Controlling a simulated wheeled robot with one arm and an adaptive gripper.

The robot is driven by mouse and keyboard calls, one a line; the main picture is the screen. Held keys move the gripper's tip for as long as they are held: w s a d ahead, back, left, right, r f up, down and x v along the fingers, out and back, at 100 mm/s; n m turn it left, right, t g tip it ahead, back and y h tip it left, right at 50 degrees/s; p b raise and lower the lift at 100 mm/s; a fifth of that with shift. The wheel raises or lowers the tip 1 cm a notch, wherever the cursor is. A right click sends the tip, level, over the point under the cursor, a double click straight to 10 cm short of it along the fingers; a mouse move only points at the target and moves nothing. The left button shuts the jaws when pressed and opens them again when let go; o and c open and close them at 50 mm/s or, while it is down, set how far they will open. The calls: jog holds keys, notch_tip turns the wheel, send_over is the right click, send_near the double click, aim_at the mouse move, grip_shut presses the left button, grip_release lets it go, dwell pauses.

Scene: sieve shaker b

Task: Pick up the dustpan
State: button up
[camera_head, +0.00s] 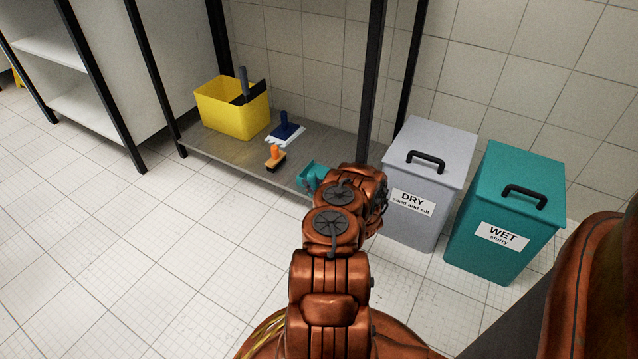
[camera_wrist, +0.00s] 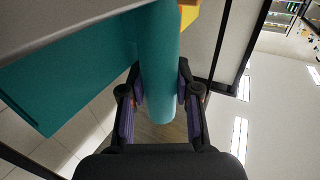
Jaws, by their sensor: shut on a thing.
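The teal dustpan (camera_head: 310,175) is at the front right corner of the low grey shelf, partly hidden behind my arm in the head view. In the wrist view its flat teal pan (camera_wrist: 75,82) fills the left side, and its round handle (camera_wrist: 160,45) runs between my fingers. My gripper (camera_wrist: 158,98) is shut on the handle, with one finger on each side. In the head view my fingers are hidden behind my wrist. I cannot tell whether the pan touches the shelf.
The low shelf (camera_head: 225,155) also holds a yellow bucket (camera_head: 225,112) with a dark tool, a blue-handled scraper (camera_head: 286,130) and an orange-handled brush (camera_head: 275,158). A grey DRY bin (camera_head: 436,150) and a teal WET bin (camera_head: 500,265) stand right. A black post (camera_head: 372,75) rises behind my wrist.

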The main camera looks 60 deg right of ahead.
grip_shut()
jog(key=shift+r, duration=0.15)
